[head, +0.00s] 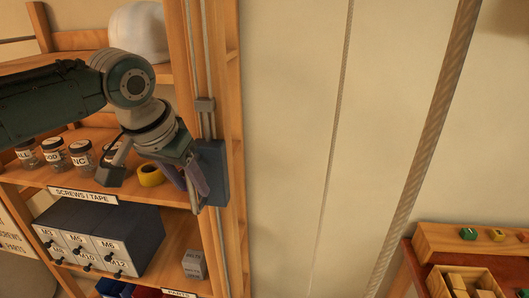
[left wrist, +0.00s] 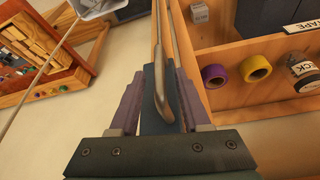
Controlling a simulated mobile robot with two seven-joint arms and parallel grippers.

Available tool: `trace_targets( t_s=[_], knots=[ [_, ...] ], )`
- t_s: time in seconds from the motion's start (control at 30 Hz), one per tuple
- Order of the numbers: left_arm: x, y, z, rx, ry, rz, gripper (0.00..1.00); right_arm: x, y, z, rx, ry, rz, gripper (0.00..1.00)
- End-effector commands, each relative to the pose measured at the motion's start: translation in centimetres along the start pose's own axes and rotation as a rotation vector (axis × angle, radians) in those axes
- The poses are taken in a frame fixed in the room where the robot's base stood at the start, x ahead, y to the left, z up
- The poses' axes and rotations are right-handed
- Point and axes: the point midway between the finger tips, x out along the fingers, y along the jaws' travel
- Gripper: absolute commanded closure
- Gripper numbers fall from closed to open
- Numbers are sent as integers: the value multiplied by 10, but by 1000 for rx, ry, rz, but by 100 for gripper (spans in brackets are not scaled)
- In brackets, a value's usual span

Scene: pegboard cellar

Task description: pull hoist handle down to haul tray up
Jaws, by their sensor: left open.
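My left gripper (head: 196,184) is at the upright post of the shelf, in front of a blue plate (head: 217,172). In the left wrist view its purple fingers (left wrist: 159,92) are open, one on each side of a grey metal handle (left wrist: 161,100). The handle stands against the blue plate (left wrist: 153,80), between the fingers; I cannot tell whether they touch it. In the head view the gripper hides the handle. A pale tray (left wrist: 96,8) shows partly at the top of the left wrist view, beside a thin cord (left wrist: 42,72). My right gripper is not in view.
The wooden shelf at left holds jars (head: 54,152), yellow tape (head: 151,174), a drawer cabinet (head: 98,237) and a white helmet (head: 139,32). A thin rope (head: 335,150) and a thick strap (head: 425,150) cross the bare wall.

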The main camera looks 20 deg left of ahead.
Motion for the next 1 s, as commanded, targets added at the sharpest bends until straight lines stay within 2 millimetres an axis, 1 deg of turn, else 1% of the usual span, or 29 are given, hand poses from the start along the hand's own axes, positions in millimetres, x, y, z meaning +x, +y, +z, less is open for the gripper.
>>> trace_targets(
  t_s=[0.2,0.43,0.47,0.87,1.0],
  knots=[
    [9,0,0,1,2,-1,53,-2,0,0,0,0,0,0],
    [10,0,0,1,2,-1,53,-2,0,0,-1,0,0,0],
    [10,0,0,1,2,-1,54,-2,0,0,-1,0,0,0],
    [9,0,0,1,1,-1,99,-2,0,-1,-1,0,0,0],
    [9,0,0,1,1,-1,100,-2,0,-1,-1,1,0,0]
  ],
)
